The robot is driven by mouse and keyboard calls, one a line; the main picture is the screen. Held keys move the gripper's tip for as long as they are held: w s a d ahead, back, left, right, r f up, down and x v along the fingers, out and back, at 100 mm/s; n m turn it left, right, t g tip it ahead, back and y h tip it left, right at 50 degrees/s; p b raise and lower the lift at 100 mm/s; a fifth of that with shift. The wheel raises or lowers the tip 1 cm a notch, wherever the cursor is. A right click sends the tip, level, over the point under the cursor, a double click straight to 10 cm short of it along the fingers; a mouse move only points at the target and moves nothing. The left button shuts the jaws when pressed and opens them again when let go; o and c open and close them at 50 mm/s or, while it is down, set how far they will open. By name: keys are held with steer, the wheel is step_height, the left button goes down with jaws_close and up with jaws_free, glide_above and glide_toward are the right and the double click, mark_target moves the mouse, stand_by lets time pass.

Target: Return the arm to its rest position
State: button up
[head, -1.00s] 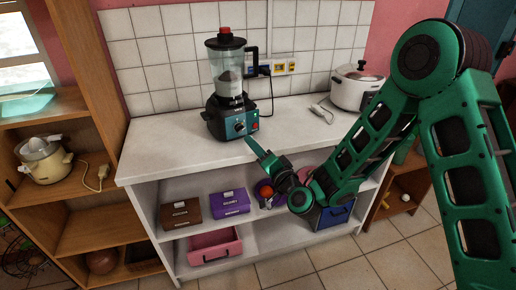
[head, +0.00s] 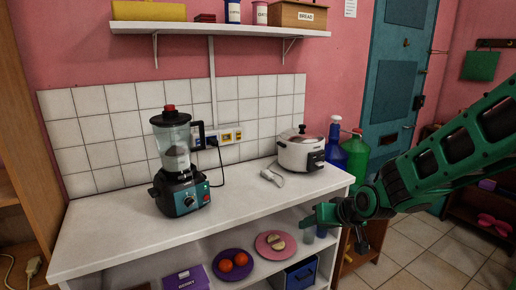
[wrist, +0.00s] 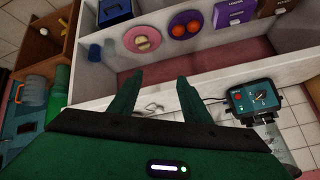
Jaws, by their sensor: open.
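My gripper (head: 322,216) is at the right of the head view, in front of the right end of the white counter (head: 120,222). In the wrist view my gripper (wrist: 154,92) shows its two green fingers spread apart with nothing between them. Nothing is held. My green arm (head: 455,150) reaches in from the right edge of the head view.
On the counter stand a blender (head: 178,165) and a white rice cooker (head: 300,150). Below are a purple plate (head: 234,279) with two red-orange fruits and a pink plate (head: 263,250). Blue and green bottles (head: 355,155) stand right of the counter. Floor (head: 415,235) is clear there.

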steer(key=s+d+r+m+g+h, duration=0.2)
steer(key=s+d+m+g+h, duration=0.15)
steer(key=s+d, duration=1.25)
steer(key=s+d+r+m+g, duration=0.1)
steer(key=s+d, duration=0.3)
steer(key=s, duration=0.5)
steer(key=s+d+r+m+g, duration=0.1)
steer(key=s+d+m+g, duration=0.1)
steer(key=s, duration=0.7)
steer(key=shift+d+r+m+g, duration=0.35)
steer(key=shift+d+g, duration=0.3)
steer(key=shift+d, duration=0.25)
steer(key=shift+w+f, duration=0.25)
steer(key=shift+w, duration=0.45)
stand_by(1.2)
